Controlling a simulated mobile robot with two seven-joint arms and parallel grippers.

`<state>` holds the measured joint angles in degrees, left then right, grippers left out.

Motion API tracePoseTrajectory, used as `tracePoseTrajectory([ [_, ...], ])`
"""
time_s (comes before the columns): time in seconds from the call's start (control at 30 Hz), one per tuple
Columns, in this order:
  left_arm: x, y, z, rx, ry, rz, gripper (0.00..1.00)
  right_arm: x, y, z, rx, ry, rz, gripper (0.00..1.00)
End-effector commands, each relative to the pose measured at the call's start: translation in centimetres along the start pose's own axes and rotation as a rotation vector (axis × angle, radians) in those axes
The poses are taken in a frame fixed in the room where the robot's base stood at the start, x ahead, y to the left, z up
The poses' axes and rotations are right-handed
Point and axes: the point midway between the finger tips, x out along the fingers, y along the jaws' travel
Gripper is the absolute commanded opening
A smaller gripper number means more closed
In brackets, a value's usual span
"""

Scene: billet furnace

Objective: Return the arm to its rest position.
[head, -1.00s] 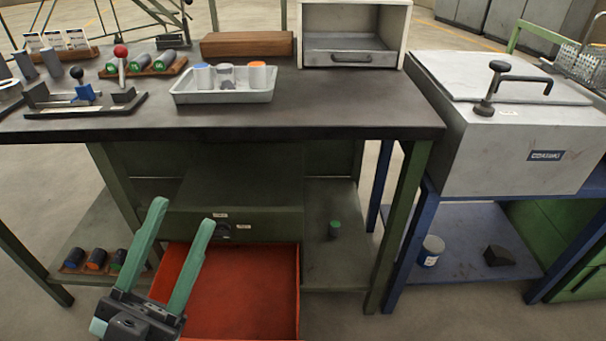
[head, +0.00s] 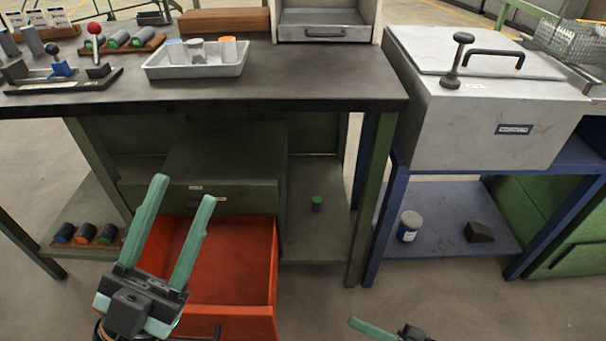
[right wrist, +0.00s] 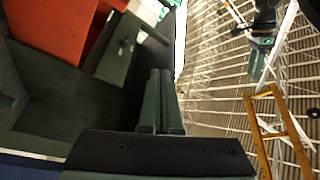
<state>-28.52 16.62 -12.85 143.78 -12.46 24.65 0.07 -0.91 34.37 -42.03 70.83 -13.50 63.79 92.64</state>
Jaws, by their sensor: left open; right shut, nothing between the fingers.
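My left gripper (head: 183,190) is open and empty. Its two pale green fingers point up in front of the open red drawer under the workbench, and they overlap the drawer in the head view. My right gripper (head: 372,328) shows only in part at the bottom edge of the head view, over the floor. In the right wrist view its two dark green fingers (right wrist: 160,72) lie side by side, shut with nothing between them.
The red drawer (head: 254,260) stands out from the green bench. The bench top (head: 300,90) holds a white tray (head: 155,70) with several cups. A grey lidded box (head: 470,125) stands on a blue stand at right. Floor (head: 450,290) is clear in front of it.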

Motion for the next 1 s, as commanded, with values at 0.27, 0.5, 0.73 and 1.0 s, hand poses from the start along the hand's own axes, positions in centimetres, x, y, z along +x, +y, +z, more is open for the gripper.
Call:
tracePoseTrajectory([
  [0.27, 0.0, 0.0, 0.0, 0.0, 0.0, 0.0, 0.5, 5.4, -9.8, -5.1, -0.66, 0.191, -0.031, 0.0],
  [0.5, 0.0, 0.0, 0.0, 0.0, 0.0, 0.0, 0.5, 7.1, -19.9, -9.9, -1.232, 0.348, 0.046, 0.0],
  [0.73, 0.0, 0.0, 0.0, 0.0, 0.0, 0.0, 0.5, 7.1, -27.7, -12.7, -1.628, 0.439, 0.145, 0.0],
  [1.0, 0.0, 0.0, 0.0, 0.0, 0.0, 0.0, 0.5, 6.6, -32.2, -15.4, -1.778, 0.589, 0.281, 0.0],
])
